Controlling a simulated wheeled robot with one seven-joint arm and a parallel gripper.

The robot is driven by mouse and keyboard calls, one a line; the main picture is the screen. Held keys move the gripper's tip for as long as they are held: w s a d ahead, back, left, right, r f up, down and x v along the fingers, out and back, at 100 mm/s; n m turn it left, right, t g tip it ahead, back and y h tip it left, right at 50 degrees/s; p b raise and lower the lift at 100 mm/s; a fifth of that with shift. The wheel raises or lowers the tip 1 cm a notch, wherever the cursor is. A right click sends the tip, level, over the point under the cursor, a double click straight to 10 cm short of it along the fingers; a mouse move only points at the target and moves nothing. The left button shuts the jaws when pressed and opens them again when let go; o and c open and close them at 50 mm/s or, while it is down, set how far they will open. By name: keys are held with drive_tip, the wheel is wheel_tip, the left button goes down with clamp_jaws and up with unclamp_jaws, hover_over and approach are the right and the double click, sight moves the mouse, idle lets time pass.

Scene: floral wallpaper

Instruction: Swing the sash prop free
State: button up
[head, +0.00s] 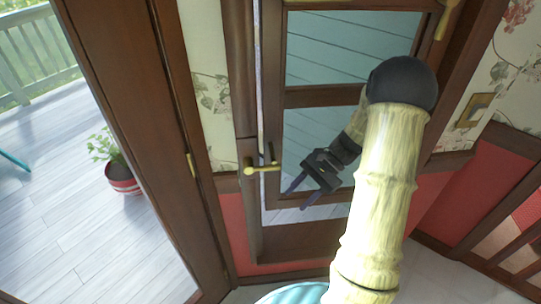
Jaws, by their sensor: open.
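A window sash (352,97) with dark wooden bars and glass panes fills the middle of the head view. A brass lever (262,169) sits at the sash's left edge, roughly level, with a short upright part. Another brass piece (448,20) shows at the top right of the frame, cut off by the picture edge. I cannot tell for sure which of them is the sash prop. My gripper (297,198) is open and empty, in front of the sash's lower left, to the lower right of the brass lever. I see no contact between them. My arm hides the sash's right side.
A dark wooden door frame (130,130) stands at the left, opening onto a plank deck (90,235). A potted plant (122,178) stands there. Red panelling and floral wallpaper (522,70) flank the window. A brass wall plate (474,110) is at the right.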

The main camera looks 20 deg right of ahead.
sight(271, 165)
drive_tip(key=w+d+r+m+t+y+p, duration=0.2)
drive_tip(key=d+y, duration=0.2)
drive_tip(key=d, duration=0.1)
drive_tip(key=w+d+r+m+t+y+p, duration=0.2)
drive_tip(key=d+r+m+t+y, duration=0.1)
drive_tip(key=d, duration=0.3)
drive_tip(key=shift+w+m+y, duration=0.2)
drive_tip(key=shift+m+y, duration=0.1)
drive_tip(key=shift+y, duration=0.1)
drive_tip(key=shift+s+r, duration=0.1)
drive_tip(key=shift+r, duration=0.05)
drive_tip(key=w+a+p, duration=0.1)
drive_tip(key=a, duration=0.4)
drive_tip(key=w+a+p, duration=0.1)
drive_tip(key=a, duration=0.5)
drive_tip(key=a+p, duration=0.2)
drive_tip(key=a, duration=0.4)
drive_tip(key=shift+w+a, duration=0.2)
drive_tip(key=shift+w, duration=0.2)
